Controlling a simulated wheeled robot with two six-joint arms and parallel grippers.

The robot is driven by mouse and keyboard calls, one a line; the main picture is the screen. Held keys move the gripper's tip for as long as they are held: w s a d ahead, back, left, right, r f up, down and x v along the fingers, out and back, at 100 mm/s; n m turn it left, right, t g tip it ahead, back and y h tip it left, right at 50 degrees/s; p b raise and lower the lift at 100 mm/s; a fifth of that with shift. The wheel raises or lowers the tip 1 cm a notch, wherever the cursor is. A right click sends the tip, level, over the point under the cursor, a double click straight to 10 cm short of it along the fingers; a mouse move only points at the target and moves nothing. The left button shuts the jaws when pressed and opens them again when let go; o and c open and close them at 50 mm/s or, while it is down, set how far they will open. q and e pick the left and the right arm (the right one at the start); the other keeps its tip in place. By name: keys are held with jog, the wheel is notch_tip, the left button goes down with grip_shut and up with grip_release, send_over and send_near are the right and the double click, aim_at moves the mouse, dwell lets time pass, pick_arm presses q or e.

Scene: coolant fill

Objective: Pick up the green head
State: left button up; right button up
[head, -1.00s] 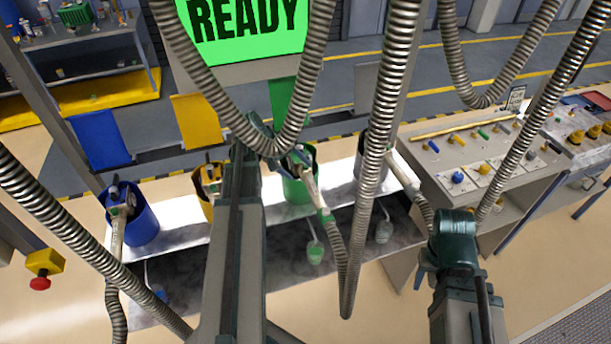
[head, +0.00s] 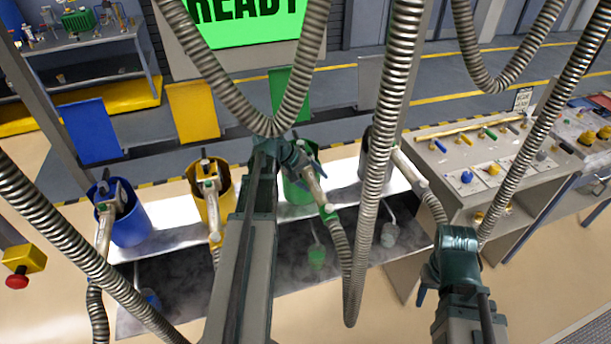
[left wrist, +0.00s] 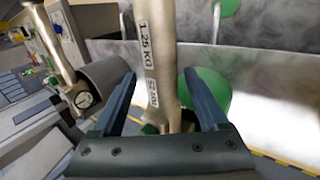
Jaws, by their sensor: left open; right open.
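The green head (head: 314,186) is a pale beige filling head with a green collar, leaning in the green bucket (head: 297,192), with a ribbed metal hose at its lower end. My left gripper (head: 304,158) is open at the upper end of this head. In the left wrist view, the head's pale body (left wrist: 160,60), with labels including "1.25 KG", stands between the two open blue fingers of my left gripper (left wrist: 162,92). I cannot tell whether they touch it. My right gripper (head: 422,290) is open and empty at the lower right, away from the head.
Blue (head: 132,225) and yellow (head: 212,205) buckets with their own heads stand to the left. A grey bucket (head: 374,165) with a head stands to the right. Ribbed hoses hang across the view. A control desk (head: 455,160) is at the right. Mist lies over the dark trough.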

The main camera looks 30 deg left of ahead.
pick_arm(q)
jog(key=b+x, duration=0.2)
jog(key=x, duration=0.1)
jog(key=shift+s+f, duration=0.1)
jog(key=shift+f, duration=0.15)
jog(key=shift+r, duration=0.1)
jog(key=shift+c, duration=0.5)
grip_shut()
pick_arm(e)
notch_tip(320, 180, down, 3)
jog(key=shift+r, duration=0.1)
